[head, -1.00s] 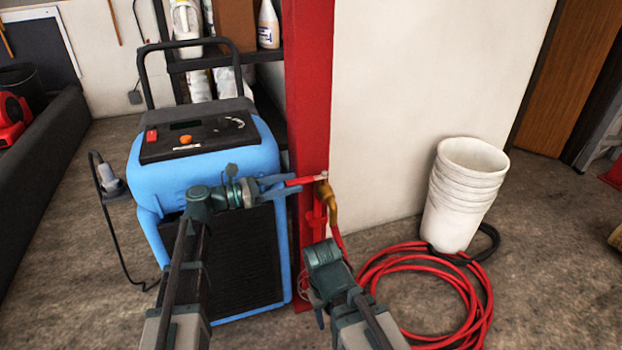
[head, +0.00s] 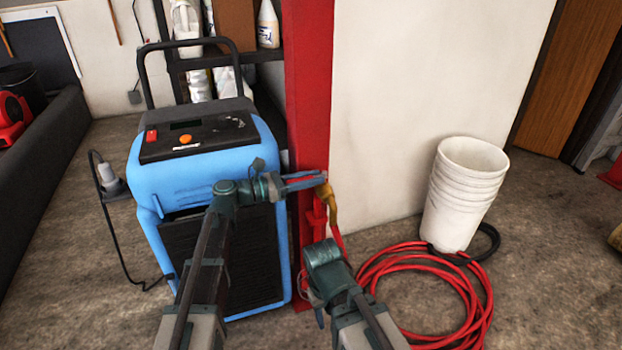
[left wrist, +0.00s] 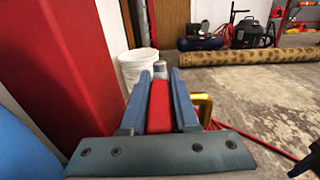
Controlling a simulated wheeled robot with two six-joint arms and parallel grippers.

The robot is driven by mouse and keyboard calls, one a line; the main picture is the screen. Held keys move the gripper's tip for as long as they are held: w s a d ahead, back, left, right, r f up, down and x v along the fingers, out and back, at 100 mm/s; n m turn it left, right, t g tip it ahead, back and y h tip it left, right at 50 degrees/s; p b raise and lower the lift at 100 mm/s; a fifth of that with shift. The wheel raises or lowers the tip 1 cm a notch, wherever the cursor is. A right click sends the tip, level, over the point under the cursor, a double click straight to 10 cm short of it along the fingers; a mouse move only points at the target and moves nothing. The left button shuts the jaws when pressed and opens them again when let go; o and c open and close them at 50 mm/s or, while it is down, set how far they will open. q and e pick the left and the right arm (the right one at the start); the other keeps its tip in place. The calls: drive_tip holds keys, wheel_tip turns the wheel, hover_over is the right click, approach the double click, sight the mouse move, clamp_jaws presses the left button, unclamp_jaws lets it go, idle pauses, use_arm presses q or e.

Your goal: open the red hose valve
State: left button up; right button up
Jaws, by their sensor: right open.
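The red valve lever shows in the left wrist view (left wrist: 159,106), lying lengthwise between the two blue fingers. My left gripper (head: 312,181) is shut on this lever, with a finger against each side. The brass valve body (head: 331,205) is just beyond the fingertips, beside the red post (head: 309,100); part of it also shows right of the fingers in the left wrist view. My right gripper (head: 319,314) is low, below the valve, pointing down and largely hidden by its own wrist; it is open and holds nothing visible.
A blue machine (head: 200,180) with a black handle stands left of the post, close to my left arm. A coiled red hose (head: 375,275) lies on the floor at right. Stacked white buckets (head: 463,195) stand behind it. A white wall (head: 430,80) lies right of the post.

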use_arm(q)
clamp_jaws()
idle(1.1)
